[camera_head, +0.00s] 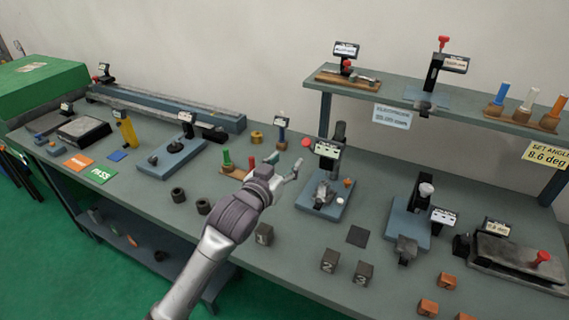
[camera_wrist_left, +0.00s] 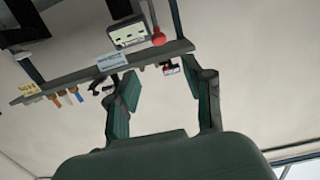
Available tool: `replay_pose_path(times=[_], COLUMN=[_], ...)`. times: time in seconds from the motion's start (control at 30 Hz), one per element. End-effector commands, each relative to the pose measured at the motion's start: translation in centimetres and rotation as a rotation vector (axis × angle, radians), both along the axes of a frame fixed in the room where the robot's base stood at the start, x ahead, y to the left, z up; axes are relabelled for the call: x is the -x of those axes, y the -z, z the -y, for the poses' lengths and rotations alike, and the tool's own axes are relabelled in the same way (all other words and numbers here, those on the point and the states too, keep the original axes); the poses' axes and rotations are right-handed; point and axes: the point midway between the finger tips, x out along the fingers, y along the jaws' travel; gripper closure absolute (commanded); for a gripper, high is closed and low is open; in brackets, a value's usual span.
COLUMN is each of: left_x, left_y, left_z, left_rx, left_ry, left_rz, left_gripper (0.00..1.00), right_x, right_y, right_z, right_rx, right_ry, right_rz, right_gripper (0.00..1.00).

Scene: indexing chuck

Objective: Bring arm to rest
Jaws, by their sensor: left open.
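My left arm (camera_head: 215,250) reaches in from the lower edge over the bench. My left gripper (camera_head: 285,168) is open and raised above the middle of the bench, just left of a blue-based fixture with a small display (camera_head: 325,150). In the left wrist view the two dark green fingers (camera_wrist_left: 162,105) stand wide apart. Nothing is held between them; the shelf and wall show beyond. My right gripper is in neither view.
The bench (camera_head: 385,175) carries several fixtures, numbered dark blocks (camera_head: 329,261), orange blocks (camera_head: 428,307) and black rings (camera_head: 178,195). A raised shelf (camera_head: 400,92) stands at the back right. A green box (camera_head: 45,88) is at the far left.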

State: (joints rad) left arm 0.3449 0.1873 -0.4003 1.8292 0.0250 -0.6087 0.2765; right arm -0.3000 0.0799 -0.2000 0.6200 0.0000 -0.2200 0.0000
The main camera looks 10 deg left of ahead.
Motion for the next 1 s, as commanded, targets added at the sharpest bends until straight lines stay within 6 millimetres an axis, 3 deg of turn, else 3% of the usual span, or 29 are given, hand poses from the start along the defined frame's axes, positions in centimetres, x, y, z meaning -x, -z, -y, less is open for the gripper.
replay_pose_path(times=[0.4, 0.47, 0.57, 0.67, 0.8, 1.0], left_x=[0.1, 0.5, 2.4, 6.3, 14.3, 23.8], left_y=[0.1, 0.7, 3.4, 8.0, 14.3, 18.9], left_z=[0.0, -0.2, -0.9, -2.4, -5.2, -8.2], left_rx=[0.000, -0.003, -0.018, -0.051, -0.118, -0.199], left_ry=[-0.001, -0.004, -0.024, -0.058, -0.106, -0.137], left_rz=[-0.003, -0.020, -0.098, -0.244, -0.497, -0.764], left_gripper=[0.48, 0.48, 0.48, 0.48, 0.48, 0.48], right_x=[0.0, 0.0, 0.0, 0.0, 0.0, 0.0], right_y=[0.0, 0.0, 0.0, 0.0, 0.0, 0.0], right_z=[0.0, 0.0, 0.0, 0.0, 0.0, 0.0], right_rx=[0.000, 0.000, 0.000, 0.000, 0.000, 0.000], right_ry=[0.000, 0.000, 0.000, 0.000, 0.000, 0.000], right_rz=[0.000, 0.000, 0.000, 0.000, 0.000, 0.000], right_gripper=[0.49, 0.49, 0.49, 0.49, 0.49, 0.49])
